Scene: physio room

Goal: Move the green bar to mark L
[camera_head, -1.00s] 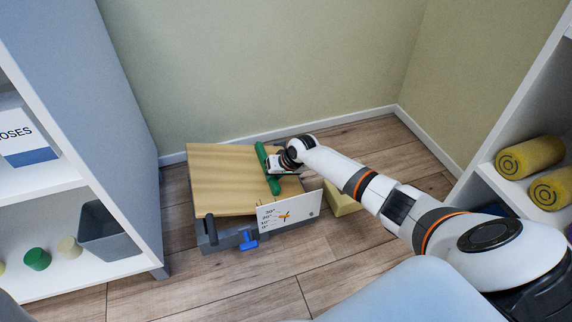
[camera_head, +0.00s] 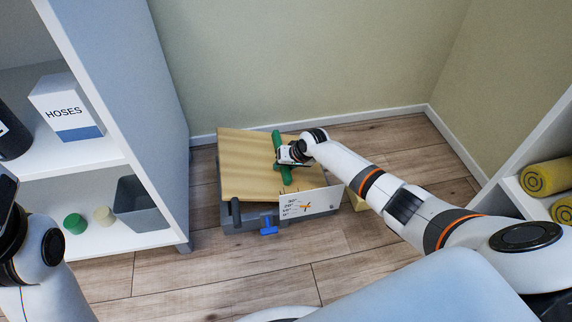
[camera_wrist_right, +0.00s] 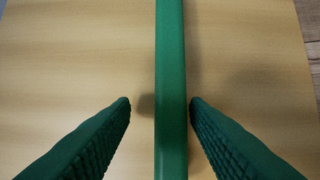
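The green bar (camera_head: 276,139) lies across the tan wooden board (camera_head: 240,165), right of the board's middle. In the right wrist view the bar (camera_wrist_right: 171,45) runs from top to bottom. My right gripper (camera_head: 281,160) is over the bar. Its two dark ridged fingers (camera_wrist_right: 160,101) are open and straddle the bar, with a clear gap on the left side and a narrow one on the right. Mark L cannot be made out. My left arm shows at the lower left; its gripper is out of view.
The board is on a grey base with a white angle scale (camera_head: 318,202) and a blue knob (camera_head: 268,226). Shelves stand at left, with a hoses box (camera_head: 66,108), and at right, with yellow rolls (camera_head: 547,177). Floor in front is clear.

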